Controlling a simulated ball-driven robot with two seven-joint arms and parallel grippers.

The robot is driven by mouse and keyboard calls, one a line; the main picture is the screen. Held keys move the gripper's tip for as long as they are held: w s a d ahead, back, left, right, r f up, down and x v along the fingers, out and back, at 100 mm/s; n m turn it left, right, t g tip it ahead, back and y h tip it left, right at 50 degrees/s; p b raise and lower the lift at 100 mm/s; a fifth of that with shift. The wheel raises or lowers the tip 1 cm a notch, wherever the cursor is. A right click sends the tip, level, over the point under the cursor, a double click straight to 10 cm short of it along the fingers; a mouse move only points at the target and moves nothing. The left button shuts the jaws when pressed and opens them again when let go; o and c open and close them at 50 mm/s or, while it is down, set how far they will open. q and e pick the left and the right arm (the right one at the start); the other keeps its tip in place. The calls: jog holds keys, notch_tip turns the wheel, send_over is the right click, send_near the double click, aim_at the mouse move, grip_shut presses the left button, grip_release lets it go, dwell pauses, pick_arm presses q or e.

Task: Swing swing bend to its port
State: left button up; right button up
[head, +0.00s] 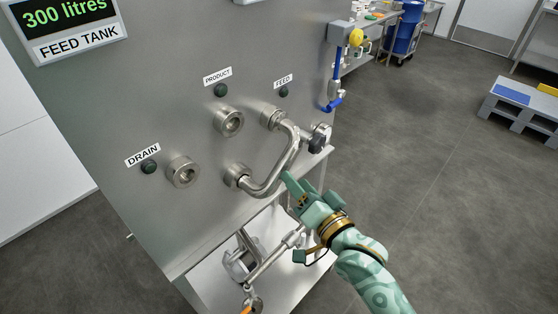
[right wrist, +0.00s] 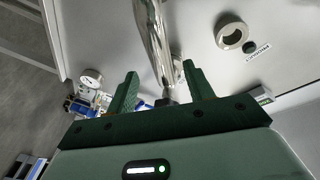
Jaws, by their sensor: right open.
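The swing bend (head: 266,190) is a shiny bent steel pipe on the tank panel. It runs from the lower middle port fitting (head: 236,177) up to the FEED port (head: 272,118), where its upper end appears to sit. The PRODUCT port (head: 229,122) and DRAIN port (head: 183,172) are open round fittings with nothing on them. My right gripper (head: 289,180) is close to the outer side of the bend. In the right wrist view its open green fingers (right wrist: 160,72) stand on either side of the pipe (right wrist: 153,35); contact cannot be told.
A blue-handled pipe (head: 334,92) with a yellow knob is on the panel's right edge. A steel shelf with piping (head: 258,268) lies below. Grey floor (head: 430,190) is clear to the right.

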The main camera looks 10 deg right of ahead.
aim_at(279, 160)
jog(key=b+x, duration=0.1)
jog(key=x, duration=0.8)
grip_shut()
